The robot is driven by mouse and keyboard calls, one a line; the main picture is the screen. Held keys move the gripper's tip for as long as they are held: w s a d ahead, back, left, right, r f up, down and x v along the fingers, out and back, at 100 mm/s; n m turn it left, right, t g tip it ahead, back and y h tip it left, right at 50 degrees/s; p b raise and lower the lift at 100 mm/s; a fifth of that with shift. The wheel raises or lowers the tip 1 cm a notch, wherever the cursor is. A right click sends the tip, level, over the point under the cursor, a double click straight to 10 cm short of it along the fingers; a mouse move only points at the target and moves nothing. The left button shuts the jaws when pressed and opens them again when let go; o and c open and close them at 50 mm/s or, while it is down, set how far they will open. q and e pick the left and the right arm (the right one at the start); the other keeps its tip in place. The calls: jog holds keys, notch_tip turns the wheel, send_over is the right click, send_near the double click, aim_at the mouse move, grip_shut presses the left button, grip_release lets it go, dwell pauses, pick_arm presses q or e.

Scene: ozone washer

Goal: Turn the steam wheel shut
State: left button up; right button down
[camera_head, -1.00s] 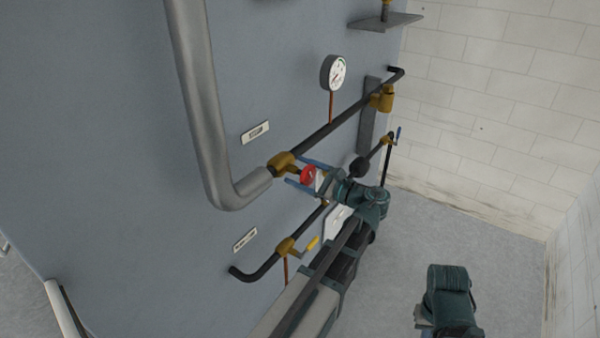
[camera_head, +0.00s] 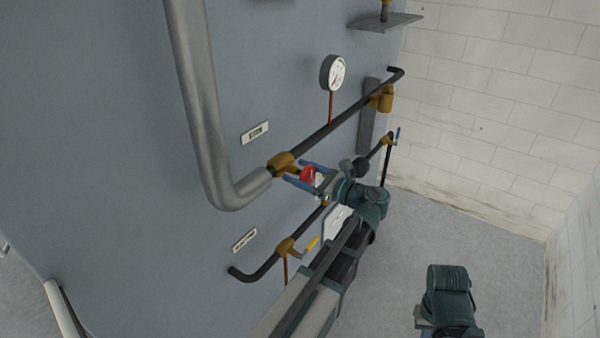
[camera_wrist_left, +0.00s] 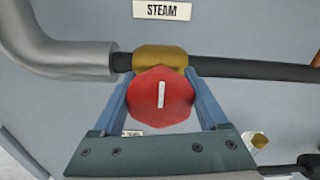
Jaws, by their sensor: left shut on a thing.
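The red steam wheel (camera_wrist_left: 161,97) sits in front of a brass valve body (camera_wrist_left: 160,58) on the dark pipe, below a label reading STEAM (camera_wrist_left: 162,10). A white bar mark on the wheel's face stands close to upright in the left wrist view. My left gripper (camera_wrist_left: 162,92) is shut on the wheel, with one blue finger on each side of its rim. In the head view the wheel (camera_head: 307,174) shows between the fingers of the left gripper (camera_head: 306,176). Part of my right arm (camera_head: 449,300) shows at the lower right; its fingers are not clearly visible.
A thick grey pipe (camera_head: 205,110) bends into the valve from the left. A pressure gauge (camera_head: 334,72) stands above the dark pipe. A yellow-handled valve (camera_head: 287,246) is below. A small shelf (camera_head: 386,20) juts out at the top. Open floor (camera_head: 470,225) lies to the right.

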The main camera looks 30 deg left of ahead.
pick_arm(q)
jog(key=shift+f, duration=0.1)
jog(key=o, duration=1.3)
jog(key=shift+c, duration=0.2)
jog(key=s+d, duration=0.1)
jog(key=d, duration=1.3)
jog(key=shift+s, duration=0.1)
jog(key=s+f+n+h, duration=0.4)
jog(key=f+n+h, duration=0.15)
jog(key=f, duration=0.45)
jog(key=s+f+n+h, duration=0.3)
jog(key=f+n+h, duration=0.2)
jog(key=f+h, duration=0.3)
jog(key=s+d+f+n+h, duration=0.1)
jog(key=s+d, duration=0.1)
jog(key=d, duration=0.3)
jog(key=s+d+f+n+g+h, duration=0.1)
jog(key=s+d, duration=0.2)
jog(key=d, duration=0.3)
jog(key=s+d+f+n+h, duration=0.1)
jog(key=s+d+f, duration=0.1)
jog(key=d, duration=0.4)
jog(key=shift+s+d, duration=0.25)
jog(key=shift+s, duration=0.3)
